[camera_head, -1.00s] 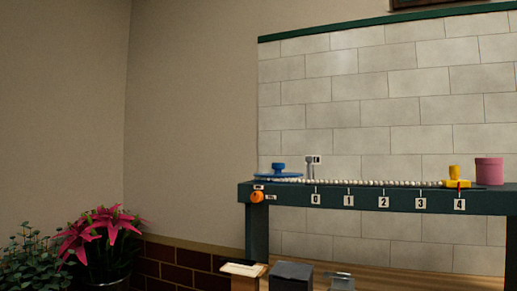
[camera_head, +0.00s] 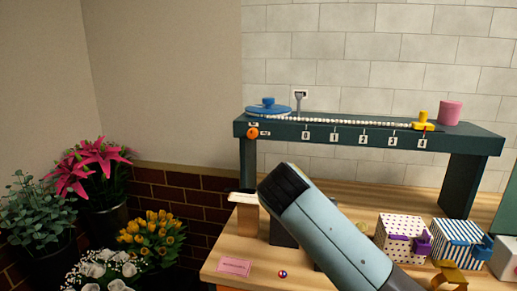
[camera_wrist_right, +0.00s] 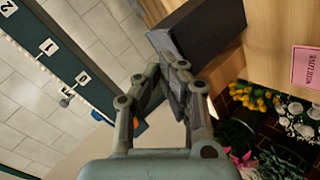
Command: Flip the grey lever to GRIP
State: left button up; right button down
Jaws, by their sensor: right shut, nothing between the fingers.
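The small grey lever (camera_head: 299,101) stands upright at the back of the dark green rail bench, just right of the blue disc. A small white label is behind its top, too small to read. The lever also shows in the right wrist view (camera_wrist_right: 66,98), at the left. My right gripper (camera_wrist_right: 163,68) is shut and empty, apart from the lever, with a dark block beyond its fingertips. In the head view my right arm reaches in below the bench; its fingers cannot be made out there. My left gripper is not in view.
The green bench (camera_head: 460,144) carries a blue disc (camera_head: 268,108), a beaded strip, a yellow piece (camera_head: 422,122) and a pink cylinder (camera_head: 450,112). An orange knob (camera_head: 252,133) sits on its front. Patterned boxes (camera_head: 403,235) stand right; flowers (camera_head: 152,236) stand left.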

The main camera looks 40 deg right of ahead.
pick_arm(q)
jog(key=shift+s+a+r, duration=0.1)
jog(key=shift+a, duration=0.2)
pick_arm(e)
jog(key=w+d+r+n+t+h, duration=0.1)
jog(key=w+r+h, duration=0.1)
jog(key=w+r, duration=0.6)
jog(key=w+d+r+n+t+h, duration=0.2)
jog(key=w+r+h, duration=0.1)
jog(key=w+r, duration=0.6)
notch_tip(320, 180, up, 3)
jog(key=shift+d+n+h, duration=0.15)
jog(key=shift+n+h, duration=0.15)
